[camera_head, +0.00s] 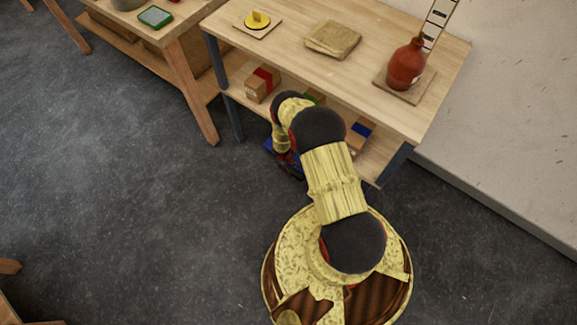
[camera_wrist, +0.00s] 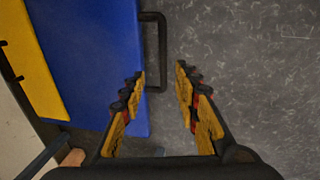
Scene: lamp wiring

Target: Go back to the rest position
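My gripper (camera_wrist: 161,76) is open in the wrist view, with a clear gap between its two fingers. It points down at the grey floor beside a blue box (camera_wrist: 90,50). A black handle (camera_wrist: 163,50) stands out from the box's right side and lies ahead of the fingertips, nearer the left finger. Nothing is seen held. In the head view my arm reaches forward and bends down in front of the workbench. A blue thing (camera_head: 269,146) shows low beside the arm's end, mostly hidden by it.
Another table (camera_head: 172,42) stands at upper left. The floor (camera_head: 120,200) at left is clear.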

